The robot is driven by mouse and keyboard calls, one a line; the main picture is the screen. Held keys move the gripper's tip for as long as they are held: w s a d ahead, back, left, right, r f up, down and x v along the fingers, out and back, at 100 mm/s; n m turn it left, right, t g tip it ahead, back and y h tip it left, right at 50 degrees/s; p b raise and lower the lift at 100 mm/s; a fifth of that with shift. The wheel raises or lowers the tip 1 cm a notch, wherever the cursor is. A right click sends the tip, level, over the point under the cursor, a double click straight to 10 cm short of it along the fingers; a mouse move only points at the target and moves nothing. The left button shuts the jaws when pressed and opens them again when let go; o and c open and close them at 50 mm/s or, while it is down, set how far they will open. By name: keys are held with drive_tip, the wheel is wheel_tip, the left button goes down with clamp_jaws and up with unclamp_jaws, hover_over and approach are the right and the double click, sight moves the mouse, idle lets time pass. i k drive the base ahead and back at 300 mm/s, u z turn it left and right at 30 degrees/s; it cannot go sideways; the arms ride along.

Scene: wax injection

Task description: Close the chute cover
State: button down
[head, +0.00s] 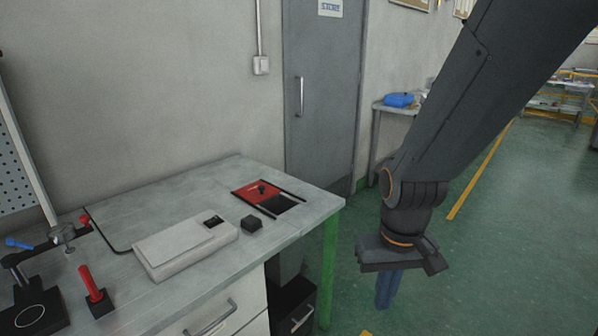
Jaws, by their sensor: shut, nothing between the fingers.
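The chute cover is a red plate (252,190) with a black knob (262,188), set in the grey bench top near its far right corner. It lies between two dark rails. A dark chute opening (284,203) shows beside the red plate, on its right and nearer side, uncovered. My gripper (384,303) hangs to the right of the bench, past its edge and over the green floor. It points down, its bluish fingers together with nothing between them. It is well apart from the cover.
On the bench (170,195) are a pale flat box (185,247), a small black block (251,223), and a red-handled tool (91,285) at the left. A grey door (322,100) stands behind. The floor right of the bench is clear.

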sight(259, 192)
drive_tip(key=z, duration=0.15)
drive_tip(key=i, duration=1.15)
drive_tip(key=u, duration=0.45)
